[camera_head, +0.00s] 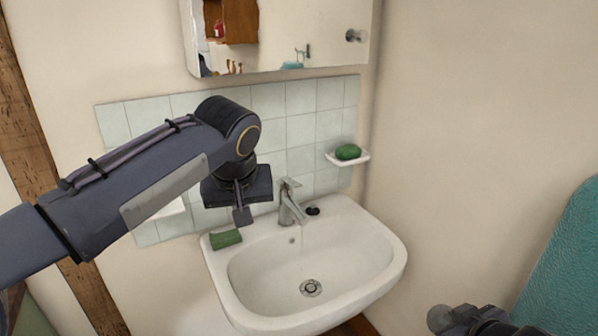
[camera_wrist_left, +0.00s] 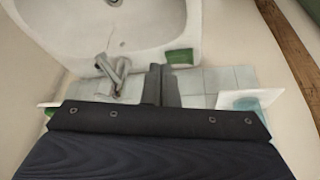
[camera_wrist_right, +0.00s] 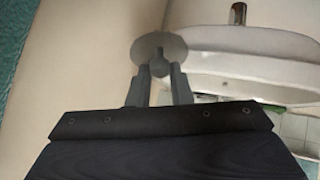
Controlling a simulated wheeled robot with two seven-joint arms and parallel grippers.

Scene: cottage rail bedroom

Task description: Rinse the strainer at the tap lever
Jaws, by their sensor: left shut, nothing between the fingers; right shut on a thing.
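The tap (camera_head: 290,203) with its lever on top stands at the back of the white sink (camera_head: 397,262). My left gripper (camera_head: 242,216) is shut and empty, above the back left of the sink, to the left of the tap. In the left wrist view its closed fingers sit beside the tap (camera_wrist_left: 113,70), apart from it. My right gripper (camera_wrist_right: 158,80) is shut on a round grey disc, the strainer (camera_wrist_right: 146,45), outside the basin.
A green sponge (camera_head: 226,239) lies on the sink's back left corner. A green soap (camera_head: 348,152) sits in a white wall dish (camera_head: 333,160). A mirrored cabinet (camera_head: 330,35) hangs above. A teal cup (camera_wrist_left: 247,104) stands on a small white shelf. The basin is empty, with a drain (camera_head: 311,288).

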